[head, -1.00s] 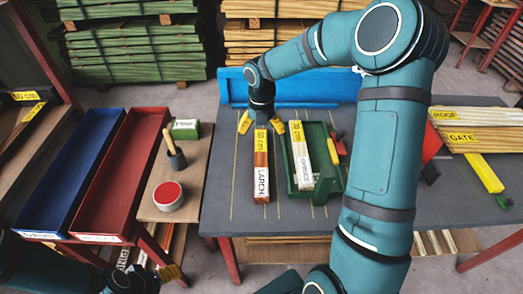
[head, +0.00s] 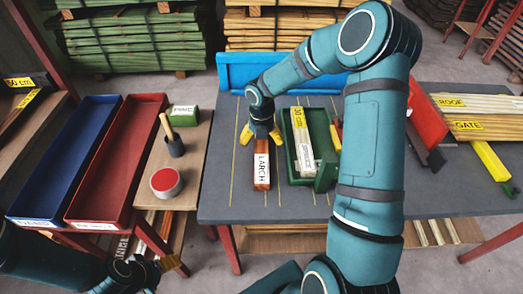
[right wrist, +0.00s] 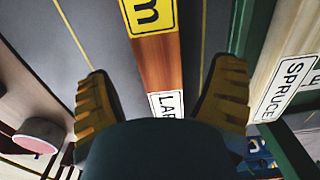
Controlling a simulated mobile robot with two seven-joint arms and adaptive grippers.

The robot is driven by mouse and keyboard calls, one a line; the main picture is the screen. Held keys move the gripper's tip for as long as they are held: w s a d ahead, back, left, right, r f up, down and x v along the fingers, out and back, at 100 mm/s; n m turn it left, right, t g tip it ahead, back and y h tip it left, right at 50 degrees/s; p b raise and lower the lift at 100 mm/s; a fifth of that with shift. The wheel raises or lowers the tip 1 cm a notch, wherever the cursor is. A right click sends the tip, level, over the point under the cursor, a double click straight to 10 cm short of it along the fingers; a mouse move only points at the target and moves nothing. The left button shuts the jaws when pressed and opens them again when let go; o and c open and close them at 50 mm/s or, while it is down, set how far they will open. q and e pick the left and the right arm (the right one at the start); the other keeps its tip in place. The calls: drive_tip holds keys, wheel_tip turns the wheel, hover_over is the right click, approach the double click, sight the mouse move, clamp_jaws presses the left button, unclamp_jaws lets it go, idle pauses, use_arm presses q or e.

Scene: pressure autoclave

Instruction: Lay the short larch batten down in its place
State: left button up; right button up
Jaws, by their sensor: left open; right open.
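The short larch batten (head: 262,170), reddish brown with a white LARCH label, lies on the grey bench between thin yellow lines, left of the green tray. My right gripper (head: 260,137) is above its far part, fingers spread to either side. In the right wrist view the batten (right wrist: 160,62) runs between the open yellow fingers of my right gripper (right wrist: 162,95), with clear gaps on both sides. The gripper hides part of the batten in both views. My left gripper (head: 160,268) is open and empty at the lower left, away from the batten.
The green tray (head: 290,163) holds a spruce batten (head: 303,140) close on the right. A blue tray (head: 40,205), red tray (head: 85,200), and round tin (head: 166,182) are left. Roof and gate battens (head: 480,115) lie right. A blue rail (head: 290,75) edges the bench's back.

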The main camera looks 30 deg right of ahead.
wheel_tip(320, 180, down, 3)
drive_tip(key=shift+b, duration=0.3)
drive_tip(key=shift+r, duration=0.1)
drive_tip(key=c, duration=1.4)
